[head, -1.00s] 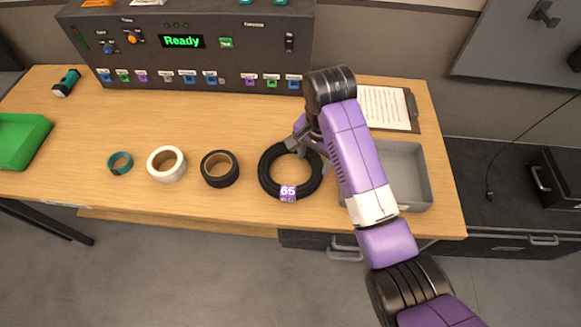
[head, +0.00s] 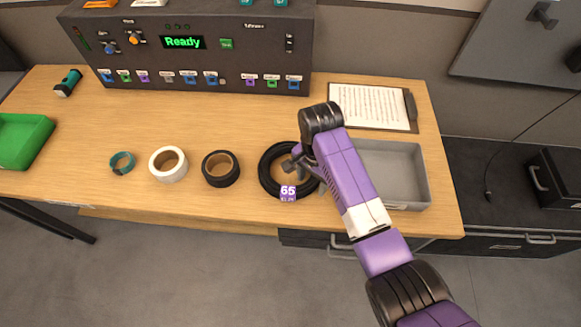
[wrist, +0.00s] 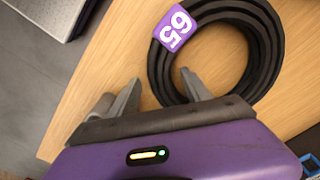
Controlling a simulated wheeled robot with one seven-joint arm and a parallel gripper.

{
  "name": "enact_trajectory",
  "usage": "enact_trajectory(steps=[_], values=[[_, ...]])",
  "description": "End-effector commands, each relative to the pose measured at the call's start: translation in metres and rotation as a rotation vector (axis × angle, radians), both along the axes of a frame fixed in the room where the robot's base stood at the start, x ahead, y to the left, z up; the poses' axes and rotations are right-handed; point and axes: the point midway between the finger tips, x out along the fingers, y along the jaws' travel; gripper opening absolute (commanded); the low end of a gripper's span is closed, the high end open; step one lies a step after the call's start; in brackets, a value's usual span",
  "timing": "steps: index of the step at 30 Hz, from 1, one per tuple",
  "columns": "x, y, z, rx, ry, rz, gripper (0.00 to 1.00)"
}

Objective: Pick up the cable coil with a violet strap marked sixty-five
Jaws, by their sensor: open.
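The black cable coil (head: 268,180) lies flat on the wooden table, with a violet strap (head: 288,193) marked 65 on its front side. In the wrist view the coil (wrist: 268,60) is at the upper right, and its violet strap (wrist: 173,30) reads 65 upside down. My gripper (head: 306,178) is over the right part of the coil in the head view and hides some of it.
A black tape roll (head: 208,180), a white tape roll (head: 155,176) and a teal roll (head: 117,169) lie left of the coil. A grey tray (head: 416,160) stands to the right, a clipboard (head: 370,105) behind it. A control console (head: 240,65) stands at the back.

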Motion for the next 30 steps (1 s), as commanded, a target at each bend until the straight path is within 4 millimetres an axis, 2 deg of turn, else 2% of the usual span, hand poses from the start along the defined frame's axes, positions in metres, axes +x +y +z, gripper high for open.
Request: enact_trajectory(steps=[3,4,12,25,30], values=[[0.0,0.0,0.0,0.0,0.0,0.0,0.56],[0.0,0.0,0.0,0.0,0.0,0.0,0.52],[0.0,-0.0001,0.0002,0.0,0.0,0.0,0.0],[0.001,0.0002,0.002,0.0,-0.003,0.0,0.0],[0.0018,0.0007,0.0098,0.002,-0.005,0.001,0.0]])
